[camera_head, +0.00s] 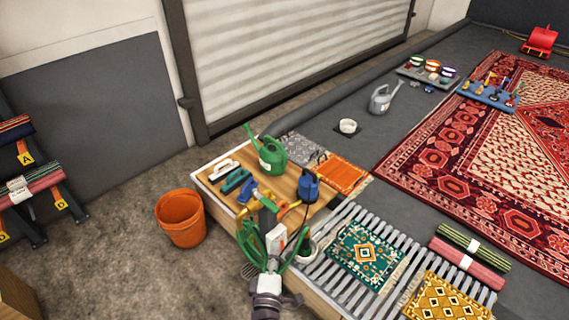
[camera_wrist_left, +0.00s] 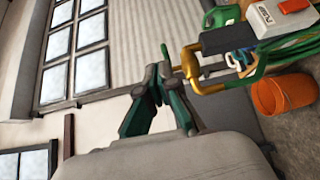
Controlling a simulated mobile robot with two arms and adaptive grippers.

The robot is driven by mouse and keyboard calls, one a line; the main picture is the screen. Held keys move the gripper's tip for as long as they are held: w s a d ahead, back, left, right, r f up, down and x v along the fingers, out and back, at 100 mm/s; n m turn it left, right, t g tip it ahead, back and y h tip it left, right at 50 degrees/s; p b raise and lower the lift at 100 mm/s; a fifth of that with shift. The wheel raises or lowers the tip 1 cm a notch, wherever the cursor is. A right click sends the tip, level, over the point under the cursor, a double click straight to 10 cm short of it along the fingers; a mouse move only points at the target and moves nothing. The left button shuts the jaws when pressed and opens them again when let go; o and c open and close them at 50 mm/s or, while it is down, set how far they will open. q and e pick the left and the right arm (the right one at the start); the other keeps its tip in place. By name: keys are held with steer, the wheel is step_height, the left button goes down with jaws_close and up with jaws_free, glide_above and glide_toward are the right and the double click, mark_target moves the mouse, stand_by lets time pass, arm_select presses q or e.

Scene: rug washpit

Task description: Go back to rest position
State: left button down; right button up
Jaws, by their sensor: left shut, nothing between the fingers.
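My left gripper (camera_head: 271,265) comes in from the bottom of the head view, in front of the green hose and the low table. In the left wrist view its dark green and grey fingers (camera_wrist_left: 157,80) come together at the tips. Nothing shows between them. In that view the brass tap (camera_wrist_left: 192,68) appears close beside the fingertips; I cannot tell whether they touch. My right gripper is not in view.
An orange bucket (camera_head: 180,218) stands on the floor at left. A green watering can (camera_head: 268,155) is on the wooden table. A white box with a red button (camera_head: 277,238) and a green hose (camera_head: 295,247) are close by. The grate (camera_head: 344,218) lies right.

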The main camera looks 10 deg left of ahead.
arm_select(q)
steer(key=s+a+f+m+g+h, duration=0.1)
steer(key=s+f+m+g, duration=0.45)
steer(key=f, duration=0.65)
steer(key=s+a+f+m+g+h, duration=0.25)
steer(key=s+f+m, duration=0.45)
steer(key=f, duration=0.6)
steer(key=s+a+f+m+g+y, duration=0.1)
steer(key=s+a+f+m+g, duration=0.1)
steer(key=s, duration=0.7)
steer(key=s+a+f+m+g+y, duration=0.1)
steer(key=s+a+f+m+g, duration=0.2)
steer(key=s+a+f, duration=0.3)
steer(key=s+a+f+m+g+y, duration=0.1)
steer(key=s+a+f+m+g, duration=0.2)
steer(key=s, duration=1)
step_height(320, 180, down, 3)
steer(key=shift+s+a+f+g, duration=0.2)
steer(key=shift+a+g, duration=0.3)
steer(key=shift+a, duration=0.4)
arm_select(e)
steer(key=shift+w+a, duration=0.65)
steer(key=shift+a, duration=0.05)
arm_select(q)
steer(key=shift+y, duration=0.25)
